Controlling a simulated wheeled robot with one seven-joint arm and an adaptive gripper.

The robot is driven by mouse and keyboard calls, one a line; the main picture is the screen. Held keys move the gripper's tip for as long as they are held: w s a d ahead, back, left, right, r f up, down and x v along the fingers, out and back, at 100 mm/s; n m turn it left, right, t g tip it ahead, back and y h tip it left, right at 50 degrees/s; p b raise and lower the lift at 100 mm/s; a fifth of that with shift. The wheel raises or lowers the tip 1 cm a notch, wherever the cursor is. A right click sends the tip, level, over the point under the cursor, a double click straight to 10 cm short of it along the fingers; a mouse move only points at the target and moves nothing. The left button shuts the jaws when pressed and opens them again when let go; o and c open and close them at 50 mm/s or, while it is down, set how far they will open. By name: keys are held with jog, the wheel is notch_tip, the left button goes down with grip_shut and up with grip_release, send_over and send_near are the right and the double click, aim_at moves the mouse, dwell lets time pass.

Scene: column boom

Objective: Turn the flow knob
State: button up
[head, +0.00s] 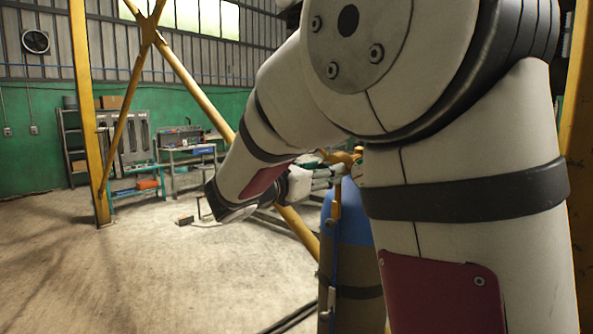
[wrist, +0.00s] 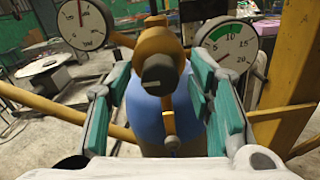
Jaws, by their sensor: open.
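The flow knob appears to be the dark round-ended brass piece (wrist: 160,72) in the wrist view, facing the camera in front of a blue gas cylinder (wrist: 150,107). My gripper (wrist: 160,95) is open, with one green-padded finger on each side of the knob and a visible gap to each. I cannot tell how deep the knob sits between the fingertips. In the head view, the cylinder (head: 352,215) stands upright with a blue top and brown body. My arm hides part of it, and the knob is not clear there.
Two round gauges flank the knob, the left gauge (wrist: 85,23) and the right gauge (wrist: 231,45), close to my fingers. A yellow diagonal brace (head: 185,75) and yellow posts stand around. A workbench (head: 190,155) and shelving are at the back. The floor at left is clear.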

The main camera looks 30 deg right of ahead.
grip_shut()
jog(key=shift+m, duration=0.3)
jog(key=m+b, duration=0.7)
jog(key=m, duration=0.1)
jog(key=m+b, duration=0.7)
jog(key=b, duration=0.1)
jog(key=shift+f+m+y, duration=0.2)
jog(key=shift+m+y, duration=0.1)
jog(key=shift+m, duration=0.1)
jog(key=shift+s+b, duration=0.1)
jog(key=shift+b, duration=0.25)
